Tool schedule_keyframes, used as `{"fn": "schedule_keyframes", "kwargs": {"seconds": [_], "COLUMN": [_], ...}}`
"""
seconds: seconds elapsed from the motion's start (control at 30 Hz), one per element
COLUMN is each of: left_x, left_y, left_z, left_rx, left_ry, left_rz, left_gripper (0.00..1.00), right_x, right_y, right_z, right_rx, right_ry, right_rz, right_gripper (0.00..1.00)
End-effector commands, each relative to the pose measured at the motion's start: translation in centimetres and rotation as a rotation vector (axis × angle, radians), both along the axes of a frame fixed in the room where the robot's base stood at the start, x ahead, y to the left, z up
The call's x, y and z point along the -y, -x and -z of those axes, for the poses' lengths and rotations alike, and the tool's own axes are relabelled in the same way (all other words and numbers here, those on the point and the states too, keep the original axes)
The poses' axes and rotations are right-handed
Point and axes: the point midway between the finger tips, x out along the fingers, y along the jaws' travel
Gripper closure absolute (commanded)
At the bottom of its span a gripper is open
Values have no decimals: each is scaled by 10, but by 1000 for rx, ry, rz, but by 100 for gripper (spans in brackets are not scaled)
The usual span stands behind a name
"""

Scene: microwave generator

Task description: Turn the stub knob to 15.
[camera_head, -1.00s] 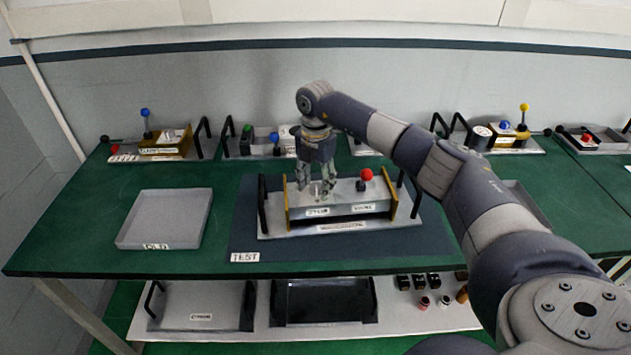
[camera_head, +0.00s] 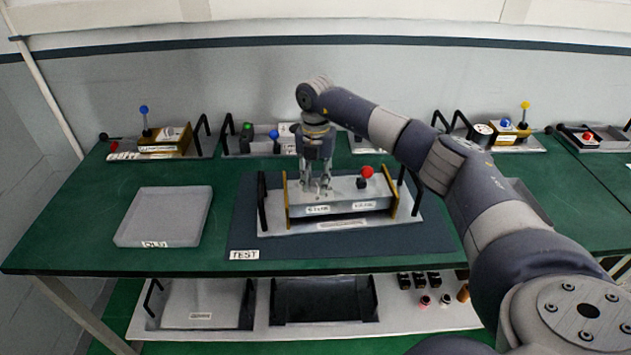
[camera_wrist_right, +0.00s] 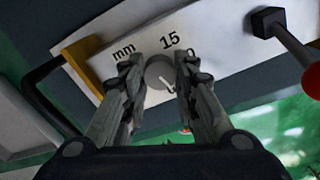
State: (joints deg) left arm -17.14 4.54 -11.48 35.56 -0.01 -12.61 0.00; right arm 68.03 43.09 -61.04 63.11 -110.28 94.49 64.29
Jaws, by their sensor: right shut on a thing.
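The stub knob (camera_wrist_right: 160,72) is a round grey knob on a pale panel in the right wrist view, between the fingers of my right gripper (camera_wrist_right: 157,85). The printed "15" (camera_wrist_right: 170,40) is just above the knob, with "mm" to its left. Another marking to the right is partly hidden by a finger. In the head view my right gripper (camera_head: 317,186) points down onto the left part of the panel unit (camera_head: 345,208) and hides the knob. It is shut on the knob. My left gripper is not in view.
A red-ball lever (camera_head: 366,172) stands to the right of the gripper on the same unit; it also shows in the right wrist view (camera_wrist_right: 312,80). Black handles flank the unit on the dark TEST mat (camera_head: 285,248). An empty grey tray (camera_head: 165,215) lies to the left.

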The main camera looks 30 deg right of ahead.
Motion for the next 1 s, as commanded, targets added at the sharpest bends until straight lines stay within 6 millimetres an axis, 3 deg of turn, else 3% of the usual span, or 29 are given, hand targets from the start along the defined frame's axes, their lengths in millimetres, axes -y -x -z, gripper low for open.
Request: {"fn": "schedule_keyframes", "kwargs": {"seconds": [1.0], "left_x": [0], "left_y": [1], "left_z": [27], "left_rx": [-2], "left_ry": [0], "left_rz": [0], "left_gripper": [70], "right_x": [2], "right_y": [0], "right_z": [-1], "right_rx": [4], "right_ry": [1], "right_rz": [-964], "right_gripper": [97]}}
